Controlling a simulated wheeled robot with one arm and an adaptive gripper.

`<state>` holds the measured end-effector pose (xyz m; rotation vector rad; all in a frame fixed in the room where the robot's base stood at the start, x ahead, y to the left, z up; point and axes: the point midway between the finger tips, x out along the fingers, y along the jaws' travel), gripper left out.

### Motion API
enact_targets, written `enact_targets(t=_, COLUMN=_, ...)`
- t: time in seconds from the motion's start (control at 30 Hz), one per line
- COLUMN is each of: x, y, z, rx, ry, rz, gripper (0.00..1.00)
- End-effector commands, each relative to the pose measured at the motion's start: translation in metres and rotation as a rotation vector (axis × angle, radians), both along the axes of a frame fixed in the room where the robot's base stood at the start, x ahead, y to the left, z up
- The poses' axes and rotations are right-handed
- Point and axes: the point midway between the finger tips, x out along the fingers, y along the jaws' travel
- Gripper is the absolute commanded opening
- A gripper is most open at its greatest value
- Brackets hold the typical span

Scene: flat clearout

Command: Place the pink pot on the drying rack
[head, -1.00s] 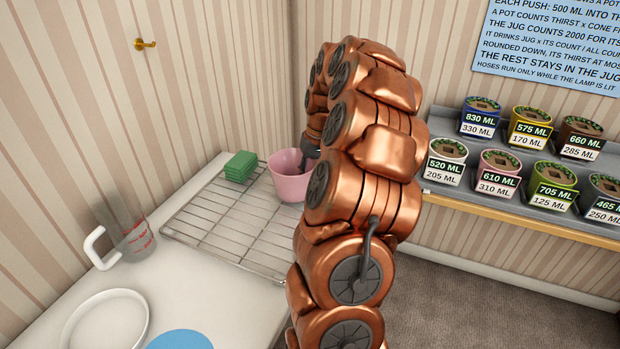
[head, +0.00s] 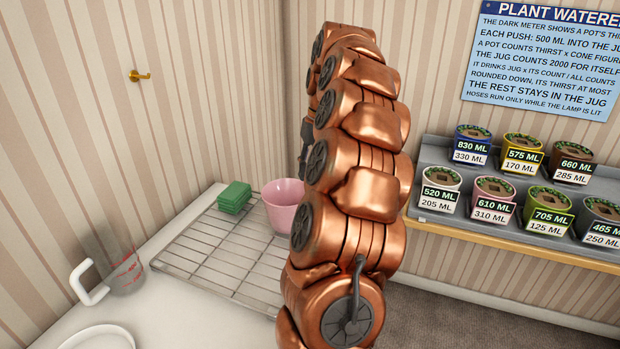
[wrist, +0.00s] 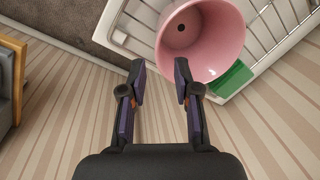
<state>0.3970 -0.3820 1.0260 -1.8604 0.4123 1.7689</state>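The pink pot (head: 282,208) stands upright on the far right part of the wire drying rack (head: 215,247), partly hidden behind my arm in the head view. In the wrist view the pot (wrist: 203,38) shows its empty inside with a dark hole in the bottom, and the rack (wrist: 143,20) lies under it. My gripper (wrist: 159,72) is open in the wrist view. Its fingers are empty and apart from the pot, just beyond its rim.
A green block (head: 235,196) lies on the rack beside the pot. A clear jug (head: 122,270) with a white handle and a white round dish (head: 100,338) are on the counter. A shelf (head: 440,220) at right holds several labelled plant pots. A brass hook (head: 140,76) is on the wall.

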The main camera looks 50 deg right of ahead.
Motion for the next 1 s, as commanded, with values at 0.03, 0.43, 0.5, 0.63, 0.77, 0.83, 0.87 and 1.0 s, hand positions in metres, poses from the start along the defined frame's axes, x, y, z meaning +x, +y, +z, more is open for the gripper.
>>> enact_targets(t=0.03, x=0.000, y=0.000, z=0.001, rx=-0.001, ry=-0.001, rz=0.000, gripper=0.31)
enact_targets(t=0.43, x=0.010, y=0.031, z=0.009, rx=-0.004, ry=-0.003, rz=0.061, gripper=0.31)
enact_targets(t=0.5, x=0.016, y=0.058, z=0.009, rx=-0.003, ry=0.003, rz=0.110, gripper=0.31)
enact_targets(t=0.63, x=0.021, y=0.117, z=0.011, rx=-0.006, ry=0.014, rz=0.209, gripper=0.31)
enact_targets(t=0.77, x=0.016, y=0.176, z=0.009, rx=-0.014, ry=0.027, rz=0.305, gripper=0.31)
enact_targets(t=0.83, x=0.007, y=0.207, z=0.007, rx=-0.021, ry=0.038, rz=0.353, gripper=0.31)
enact_targets(t=0.87, x=0.003, y=0.220, z=0.004, rx=-0.022, ry=0.046, rz=0.374, gripper=0.31)
enact_targets(t=1.0, x=-0.023, y=0.272, z=-0.007, rx=-0.037, ry=0.072, rz=0.454, gripper=0.31)
